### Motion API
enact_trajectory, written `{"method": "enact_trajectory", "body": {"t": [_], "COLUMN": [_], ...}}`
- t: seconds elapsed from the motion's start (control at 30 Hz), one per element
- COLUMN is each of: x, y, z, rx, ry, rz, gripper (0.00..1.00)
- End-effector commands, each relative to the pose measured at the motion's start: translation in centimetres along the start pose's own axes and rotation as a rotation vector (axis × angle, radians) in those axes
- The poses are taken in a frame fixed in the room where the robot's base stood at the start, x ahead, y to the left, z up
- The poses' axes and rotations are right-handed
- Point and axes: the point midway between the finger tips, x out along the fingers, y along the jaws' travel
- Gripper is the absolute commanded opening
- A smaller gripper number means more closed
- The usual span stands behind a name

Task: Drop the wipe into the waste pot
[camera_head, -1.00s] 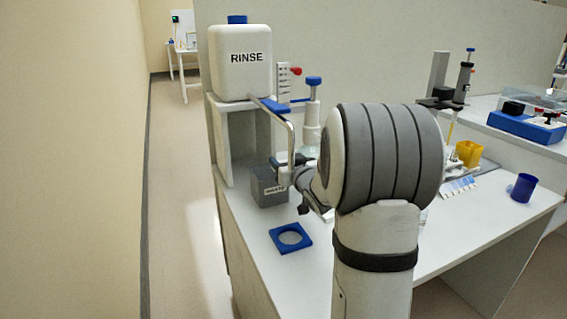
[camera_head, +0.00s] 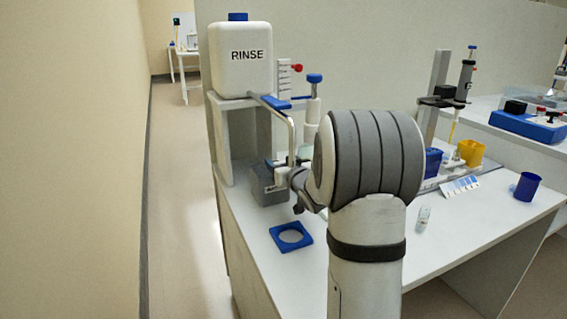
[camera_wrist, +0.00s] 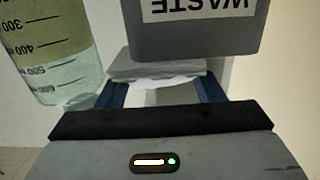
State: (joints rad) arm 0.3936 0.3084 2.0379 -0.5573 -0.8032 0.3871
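The grey waste pot (camera_head: 268,191) stands on the bench below the rinse tank, its label partly covered by my wrist. In the wrist view the waste pot (camera_wrist: 195,35) appears upside down, close ahead of my fingers. My gripper (camera_wrist: 160,92) has its two dark blue fingers on either side of the pale folded wipe (camera_wrist: 158,65) and is shut on it. The wipe overlaps the pot's edge in that view; I cannot tell whether it is over the opening. In the head view the fingers and the wipe are mostly hidden by my arm.
The white rinse tank (camera_head: 240,58) sits on a stand with a bent spout. A graduated clear vessel (camera_wrist: 55,60) is close beside my gripper. A yellow holder (camera_head: 470,152) and blue cup (camera_head: 526,187) stand to the right.

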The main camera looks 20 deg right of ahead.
Motion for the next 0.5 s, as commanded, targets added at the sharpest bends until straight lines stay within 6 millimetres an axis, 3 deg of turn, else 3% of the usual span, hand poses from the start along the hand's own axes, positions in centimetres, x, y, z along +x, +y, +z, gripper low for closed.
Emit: {"method": "enact_trajectory", "body": {"t": [0.17,0.5], "x": [-0.01,-0.06], "y": [0.04,0.09], "z": [-0.05,-0.75], "rx": [0.0,0.0], "ry": [0.0,0.0], "rz": [0.001,0.001], "gripper": [0.75,0.75]}}
